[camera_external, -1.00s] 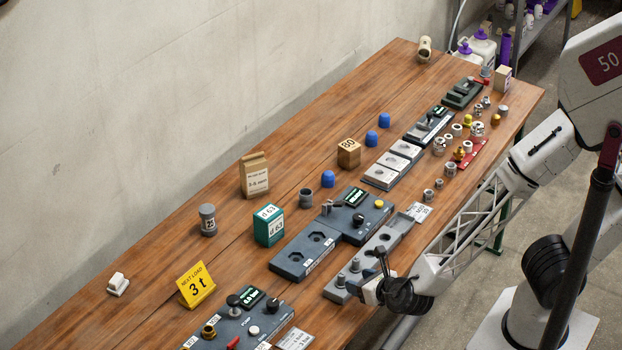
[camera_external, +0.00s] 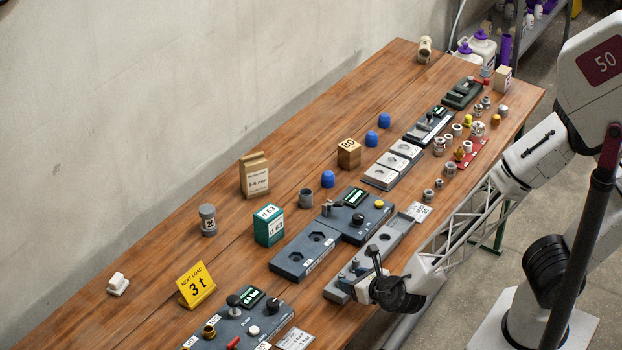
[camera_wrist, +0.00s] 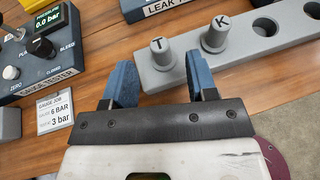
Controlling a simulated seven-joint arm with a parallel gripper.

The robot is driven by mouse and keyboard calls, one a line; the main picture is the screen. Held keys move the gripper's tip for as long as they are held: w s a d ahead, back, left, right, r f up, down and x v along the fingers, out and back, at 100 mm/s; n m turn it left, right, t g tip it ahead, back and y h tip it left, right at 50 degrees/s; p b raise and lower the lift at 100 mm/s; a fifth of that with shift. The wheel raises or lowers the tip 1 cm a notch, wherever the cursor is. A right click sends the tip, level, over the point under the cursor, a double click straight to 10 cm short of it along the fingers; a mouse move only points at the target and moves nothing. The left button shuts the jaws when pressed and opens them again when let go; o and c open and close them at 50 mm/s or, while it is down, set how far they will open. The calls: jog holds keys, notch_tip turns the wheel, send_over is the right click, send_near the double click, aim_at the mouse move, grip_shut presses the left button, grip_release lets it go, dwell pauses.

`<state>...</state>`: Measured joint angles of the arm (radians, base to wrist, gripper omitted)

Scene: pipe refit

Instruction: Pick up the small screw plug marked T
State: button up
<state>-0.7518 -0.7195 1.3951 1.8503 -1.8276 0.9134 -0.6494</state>
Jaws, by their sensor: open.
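The small grey screw plug marked T (camera_wrist: 161,54) stands upright at the near end of a grey holed rack (camera_wrist: 292,42). A similar plug marked K (camera_wrist: 216,35) stands beside it to the right. In the wrist view my gripper (camera_wrist: 158,66) is open, with its two blue fingers apart and empty. Plug T appears between and just beyond the fingertips, with no clear contact. In the external view the gripper is over the near end of the rack (camera_external: 392,234), and partly hides that end.
A gauge tester panel (camera_wrist: 32,48) and a gauge job card (camera_wrist: 62,111) lie left of the fingers. The leak tester block (camera_external: 295,262) lies just behind the rack. Bare wooden table shows between the panel and rack.

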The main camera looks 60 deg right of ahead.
aim_at(341, 274)
jog(key=shift+w, duration=0.1)
jog(key=shift+x, duration=2.5)
jog(key=shift+f, duration=0.1)
grip_shut()
jog(key=shift+r, duration=1.7)
jog(key=s+d, duration=0.3)
jog(key=s, duration=0.4)
jog(key=s+d+r, duration=0.1)
jog(key=s+d, duration=0.2)
jog(key=s, duration=0.4)
jog(key=shift+s+d+r, duration=0.3)
jog(key=shift+s+d, duration=0.05)
